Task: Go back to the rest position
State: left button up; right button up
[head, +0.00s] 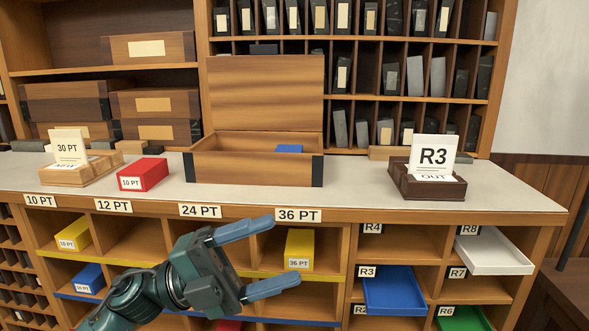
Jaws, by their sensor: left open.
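My left gripper (262,259) is open and empty, its two blue fingers apart, in front of the cubbies below the counter. A yellow box labelled 36 PT (299,250) sits in the cubby behind it, under the 36 PT label. The left arm comes in from the bottom left. My right gripper is not in view. An open wooden box (240,168) with its lid raised stands on the counter (355,180), with a blue block (289,149) inside.
A red box labelled 10 PT (142,175), a 30 PT card holder (70,160) and an R3 card holder (430,170) stand on the counter. A blue tray (395,290) and a white tray (493,252) stick out of the right cubbies. Shelves fill the back.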

pick_arm(q)
jog(key=w+a+f+n+t+y+p, duration=0.1)
jog(key=a+f+n+t+y, duration=0.3)
jog(key=f+n+t+y, duration=0.6)
jog(key=w+a+f+n+t+y, duration=0.1)
jog(key=a+f+n+t+y, duration=0.4)
jog(key=f+n, duration=0.85)
jog(key=s+a+f+n+g+y, duration=0.1)
jog(key=s+f+n+g+y, duration=0.2)
jog(key=s+f, duration=1)
notch_tip(320, 180, down, 2)
jog(key=n+g, duration=0.2)
jog(key=n, duration=0.3)
jog(key=shift+s+a+f+n+g+y, duration=0.25)
jog(key=shift+s+a+n+g+y, duration=0.05)
jog(key=shift+s+a+n, duration=0.05)
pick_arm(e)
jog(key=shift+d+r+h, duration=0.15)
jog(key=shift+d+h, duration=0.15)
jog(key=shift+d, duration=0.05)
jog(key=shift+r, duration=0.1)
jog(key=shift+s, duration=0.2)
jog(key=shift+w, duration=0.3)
